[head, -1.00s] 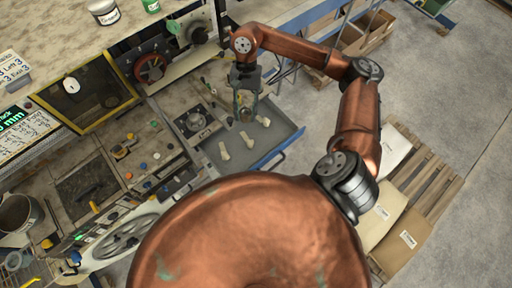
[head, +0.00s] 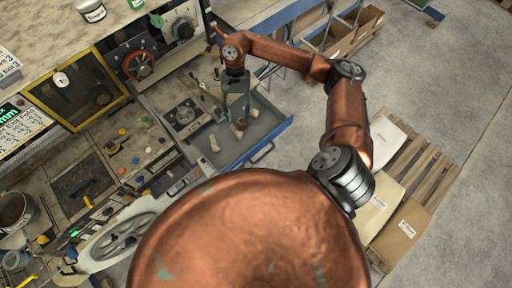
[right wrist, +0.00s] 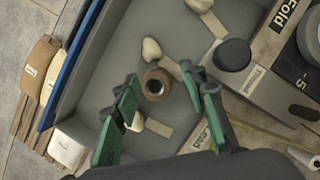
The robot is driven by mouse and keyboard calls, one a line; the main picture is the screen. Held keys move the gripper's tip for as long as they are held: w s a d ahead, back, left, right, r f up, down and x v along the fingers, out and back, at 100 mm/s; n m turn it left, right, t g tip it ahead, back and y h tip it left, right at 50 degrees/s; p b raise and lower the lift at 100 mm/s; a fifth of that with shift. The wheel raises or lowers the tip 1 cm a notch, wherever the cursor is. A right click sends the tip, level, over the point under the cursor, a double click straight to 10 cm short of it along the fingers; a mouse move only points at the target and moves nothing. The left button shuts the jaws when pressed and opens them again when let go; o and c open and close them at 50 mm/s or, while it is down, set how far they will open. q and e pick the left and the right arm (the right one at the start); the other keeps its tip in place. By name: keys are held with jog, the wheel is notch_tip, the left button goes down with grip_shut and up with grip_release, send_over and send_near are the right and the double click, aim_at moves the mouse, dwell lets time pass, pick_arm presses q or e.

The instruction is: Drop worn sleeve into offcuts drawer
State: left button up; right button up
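The worn sleeve, a brown ring with a dark bore (right wrist: 156,84), shows between and beyond my right fingertips in the right wrist view. A gap shows on both sides of it, and I cannot tell whether it rests on the drawer floor. My right gripper (right wrist: 158,78) is open, its green-padded fingers apart. In the head view the right gripper (head: 238,122) points down over the open offcuts drawer (head: 265,120). The drawer is grey with a blue front (right wrist: 72,55). Pale offcuts (right wrist: 151,50) with strips lie in it. My left gripper is not in view.
A machine bench with knobs (head: 122,132) and a spoked wheel (head: 115,238) lies left of the drawer. A wooden pallet with packages (head: 400,235) stands on the floor at right. Open floor (head: 440,90) lies beyond the drawer's blue front.

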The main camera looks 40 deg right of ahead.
jog(key=shift+o, duration=1.2)
jog(key=shift+w+f, duration=0.2)
jog(key=shift+w, duration=0.35)
jog(key=shift+s, duration=0.1)
jog(key=shift+s+r, duration=0.15)
jog(key=shift+s, duration=0.1)
jog(key=shift+w, duration=0.15)
jog(key=shift+w+d+r, duration=0.1)
jog(key=shift+w+r, duration=0.1)
jog(key=shift+r, duration=0.15)
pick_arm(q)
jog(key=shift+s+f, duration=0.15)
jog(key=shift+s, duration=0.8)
pick_arm(e)
jog(key=v, duration=1.1)
